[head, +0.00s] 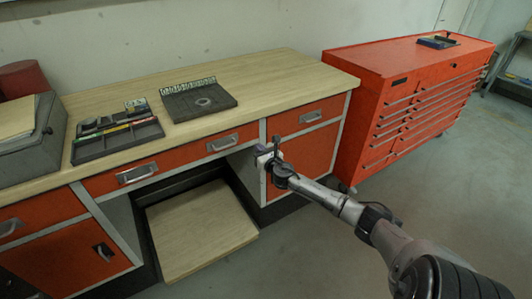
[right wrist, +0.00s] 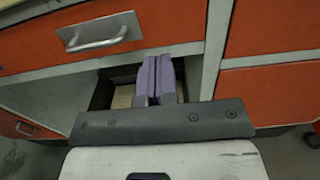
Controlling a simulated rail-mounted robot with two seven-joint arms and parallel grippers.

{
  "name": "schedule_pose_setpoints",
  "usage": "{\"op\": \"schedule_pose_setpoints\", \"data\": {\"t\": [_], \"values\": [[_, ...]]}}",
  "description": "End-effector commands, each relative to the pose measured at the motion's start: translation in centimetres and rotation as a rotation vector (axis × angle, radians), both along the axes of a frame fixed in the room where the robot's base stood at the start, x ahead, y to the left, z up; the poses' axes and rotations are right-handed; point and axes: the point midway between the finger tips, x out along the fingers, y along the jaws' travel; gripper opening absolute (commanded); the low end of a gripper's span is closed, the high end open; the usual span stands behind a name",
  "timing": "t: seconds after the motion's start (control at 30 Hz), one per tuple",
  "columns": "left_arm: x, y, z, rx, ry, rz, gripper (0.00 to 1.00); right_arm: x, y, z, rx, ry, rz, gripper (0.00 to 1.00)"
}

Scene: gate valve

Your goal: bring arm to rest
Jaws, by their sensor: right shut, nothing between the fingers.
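My right gripper (head: 266,153) hangs in the air in front of the workbench, near the opening beneath the bench top. It is shut, with nothing between its fingers. In the right wrist view its two pale purple fingers (right wrist: 157,78) lie side by side and point toward the opening under a drawer. My right arm (head: 345,207) reaches in from the lower right of the head view. My left gripper does not show. No gate valve can be made out.
The wooden workbench (head: 270,80) with orange drawers carries a dark tray (head: 115,135), a dark plate (head: 198,100) and a grey box (head: 35,143). A low wooden board (head: 200,228) lies beneath it. A red tool cabinet (head: 400,95) stands right. The floor at lower right is clear.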

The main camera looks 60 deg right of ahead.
Motion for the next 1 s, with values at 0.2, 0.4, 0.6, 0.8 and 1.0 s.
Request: {"op": "schedule_pose_setpoints", "data": {"t": [0.2, 0.4, 0.6, 0.8, 1.0], "values": [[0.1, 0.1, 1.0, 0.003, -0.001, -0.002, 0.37, -2.1, 1.3, 0.0, 0.002, 0.003, 0.001, 0.00], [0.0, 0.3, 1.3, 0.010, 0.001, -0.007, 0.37, -3.1, 1.9, 0.0, 0.001, 0.000, 0.001, 0.00], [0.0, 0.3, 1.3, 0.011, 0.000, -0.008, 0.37, -3.4, 2.1, 0.0, 0.001, -0.001, 0.001, 0.00], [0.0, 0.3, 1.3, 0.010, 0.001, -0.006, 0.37, -3.4, 2.1, -0.1, 0.015, -0.009, 0.001, 0.00], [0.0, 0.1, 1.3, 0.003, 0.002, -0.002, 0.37, -4.0, 1.0, 0.1, 0.223, -0.153, -0.073, 0.00]]}}
